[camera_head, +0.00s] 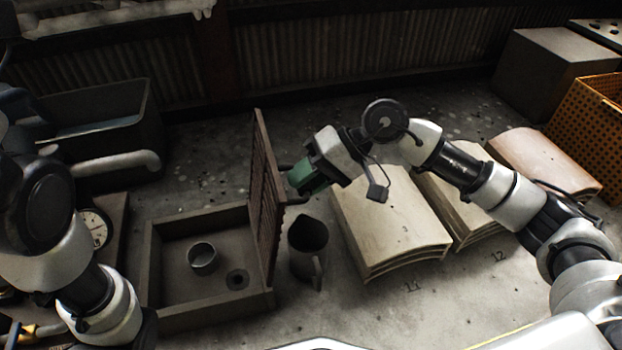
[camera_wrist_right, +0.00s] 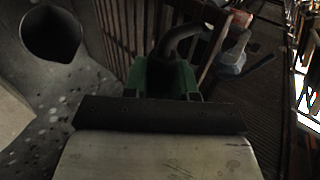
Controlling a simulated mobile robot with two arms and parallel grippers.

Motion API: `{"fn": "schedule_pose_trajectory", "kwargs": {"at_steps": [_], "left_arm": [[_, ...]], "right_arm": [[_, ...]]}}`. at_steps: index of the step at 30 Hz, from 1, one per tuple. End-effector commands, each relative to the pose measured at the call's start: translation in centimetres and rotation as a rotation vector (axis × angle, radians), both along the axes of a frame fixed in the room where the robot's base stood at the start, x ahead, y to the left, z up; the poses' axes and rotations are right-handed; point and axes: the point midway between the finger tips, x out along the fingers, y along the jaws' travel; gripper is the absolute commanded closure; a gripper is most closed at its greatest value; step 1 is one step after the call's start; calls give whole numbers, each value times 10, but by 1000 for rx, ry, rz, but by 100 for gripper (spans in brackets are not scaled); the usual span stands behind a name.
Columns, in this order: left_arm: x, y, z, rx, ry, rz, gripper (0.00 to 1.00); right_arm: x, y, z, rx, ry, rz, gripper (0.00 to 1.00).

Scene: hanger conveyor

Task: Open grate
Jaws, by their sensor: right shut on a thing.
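The grate (camera_head: 265,195) is a brown slatted panel. It stands nearly upright along the right side of a square grey basin (camera_head: 212,215), so the basin is uncovered. My right gripper (camera_head: 297,182), with green fingers, is at the right face of the grate, shut on its dark curved handle (camera_wrist_right: 186,38). The slats of the grate also show behind the handle in the right wrist view (camera_wrist_right: 130,32). My left arm shows at the left of the head view, but its gripper cannot be made out.
A dark pitcher (camera_head: 307,247) stands close to the right of the grate. Stacked curved tan sheets (camera_head: 395,235) lie under my right arm. An orange perforated crate (camera_head: 590,125) is at far right.

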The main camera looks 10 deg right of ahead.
Motion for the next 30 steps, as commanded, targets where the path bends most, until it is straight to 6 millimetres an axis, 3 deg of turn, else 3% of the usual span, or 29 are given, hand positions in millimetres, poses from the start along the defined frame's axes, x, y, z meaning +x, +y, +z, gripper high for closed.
{"fn": "schedule_pose_trajectory", "kwargs": {"at_steps": [1, 12, 13, 17, 30], "left_arm": [[0, 0, -2, 0, 0, 0, 57], [0, 0, -2, -1, 1, 2, 57], [0, 0, -2, -1, 1, 2, 57], [0, 1, -2, -1, 2, 2, 57], [1, 1, 7, -1, 2, 2, 57]], "right_arm": [[-3, 2, -11, -7, 12, 8, 100], [-3, 2, -10, -3, 12, 8, 100], [-3, 2, -10, -3, 13, 8, 70], [-2, 2, -8, 0, 11, 6, 50], [-1, -7, 5, 3, 7, 1, 47]]}}
